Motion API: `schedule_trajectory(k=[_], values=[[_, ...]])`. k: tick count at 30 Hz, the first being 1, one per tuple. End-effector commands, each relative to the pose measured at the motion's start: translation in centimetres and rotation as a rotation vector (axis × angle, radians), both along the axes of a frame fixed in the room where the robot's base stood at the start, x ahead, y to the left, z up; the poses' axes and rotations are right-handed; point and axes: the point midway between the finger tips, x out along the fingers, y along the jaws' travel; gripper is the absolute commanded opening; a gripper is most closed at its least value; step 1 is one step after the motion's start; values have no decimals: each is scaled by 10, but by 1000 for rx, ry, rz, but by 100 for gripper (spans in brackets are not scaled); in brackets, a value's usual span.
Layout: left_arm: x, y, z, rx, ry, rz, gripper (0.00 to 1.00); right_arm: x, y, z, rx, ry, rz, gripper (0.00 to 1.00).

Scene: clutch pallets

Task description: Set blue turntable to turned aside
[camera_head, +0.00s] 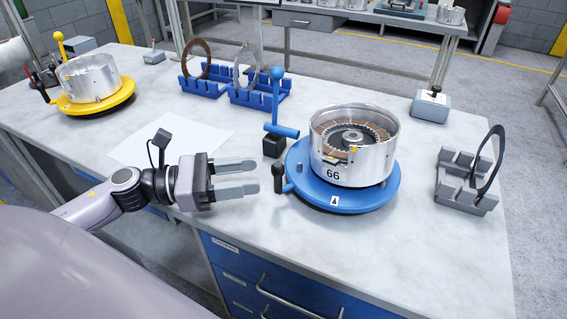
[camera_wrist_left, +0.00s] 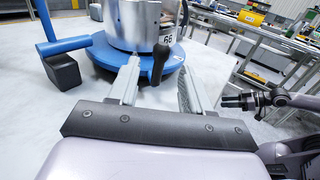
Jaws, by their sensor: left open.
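The blue turntable (camera_head: 345,199) is a round blue disc on the workbench, with a metal drum (camera_head: 352,165) marked 66 standing on it. Its black handle (camera_head: 279,176) sticks up at its left edge. My left gripper (camera_head: 256,175) is open, pointing right, with its fingertips close to the handle. In the left wrist view the handle (camera_wrist_left: 159,62) shows between and just beyond the two fingers of my left gripper (camera_wrist_left: 158,80). I cannot tell whether a finger touches it. The turntable's blue rim (camera_wrist_left: 112,57) shows behind.
A blue post with a ball top (camera_head: 276,95) on a black block stands behind the handle. A grey rack (camera_head: 465,190) with a black ring and a grey switch box (camera_head: 431,106) are at right. Blue racks (camera_head: 206,88) and a yellow turntable (camera_head: 98,106) stand farther back. White paper (camera_head: 170,140) lies left.

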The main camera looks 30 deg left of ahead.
Motion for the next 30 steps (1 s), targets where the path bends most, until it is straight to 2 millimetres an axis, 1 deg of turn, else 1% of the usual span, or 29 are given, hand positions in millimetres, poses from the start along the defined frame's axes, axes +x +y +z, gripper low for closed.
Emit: schedule_trajectory(k=[3, 12, 16, 22, 30], values=[[7, -8, 2, -2, -1, 0, 49, -3, 0, 1, -1, 10, 0, 38], [28, -34, 3, -2, 0, 0, 49, -3, 0, 10, -2, 9, 0, 38], [35, -42, 2, -3, 1, 2, 49, -2, -1, 15, -2, 7, 1, 38], [40, -50, 1, -2, 2, 3, 49, -1, -1, 18, -3, 3, 2, 38], [41, -51, 0, -2, 2, 2, 49, -1, -1, 18, -3, 3, 2, 38]])
